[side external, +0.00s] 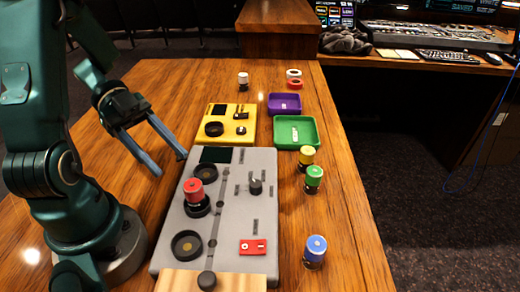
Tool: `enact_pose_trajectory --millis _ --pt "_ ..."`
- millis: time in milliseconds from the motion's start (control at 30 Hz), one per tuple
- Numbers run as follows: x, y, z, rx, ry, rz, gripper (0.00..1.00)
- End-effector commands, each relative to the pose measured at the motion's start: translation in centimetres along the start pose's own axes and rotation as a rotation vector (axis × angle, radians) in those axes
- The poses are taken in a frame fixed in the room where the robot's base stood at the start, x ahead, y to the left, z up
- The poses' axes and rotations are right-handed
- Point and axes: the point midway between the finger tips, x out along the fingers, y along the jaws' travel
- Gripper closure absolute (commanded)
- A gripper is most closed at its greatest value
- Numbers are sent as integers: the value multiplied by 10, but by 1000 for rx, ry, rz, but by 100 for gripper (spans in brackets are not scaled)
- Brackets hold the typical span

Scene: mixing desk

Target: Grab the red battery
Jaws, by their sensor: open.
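The red battery (194,191) is a short cylinder with a red top. It stands upright at a round black socket on the left side of the grey mixing panel (225,270). My gripper (169,166) is open and empty, its two blue-grey fingers pointing down and to the right. It hangs behind and to the left of the red battery, apart from it, near the panel's far left corner. How far above the table the fingertips are is hard to tell.
Yellow (307,157), green (314,178) and blue (315,250) batteries stand right of the panel, a white one (243,79) farther back. A yellow device (246,138), green tray (315,131) and purple tray (297,104) lie behind the panel. A switch (255,186) rises from the panel.

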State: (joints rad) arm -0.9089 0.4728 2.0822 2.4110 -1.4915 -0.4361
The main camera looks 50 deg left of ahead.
Motion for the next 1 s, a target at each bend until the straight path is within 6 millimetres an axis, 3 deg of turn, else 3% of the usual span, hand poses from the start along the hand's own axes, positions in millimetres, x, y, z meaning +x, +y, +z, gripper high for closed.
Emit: enact_pose_trajectory --millis 300,567,833,1000 --pt "52 1 0 1 1 5 44" --pt "71 1 3 -1 0 4 44" --pt "106 1 9 1 0 6 44" --pt "114 0 9 2 -3 2 44"
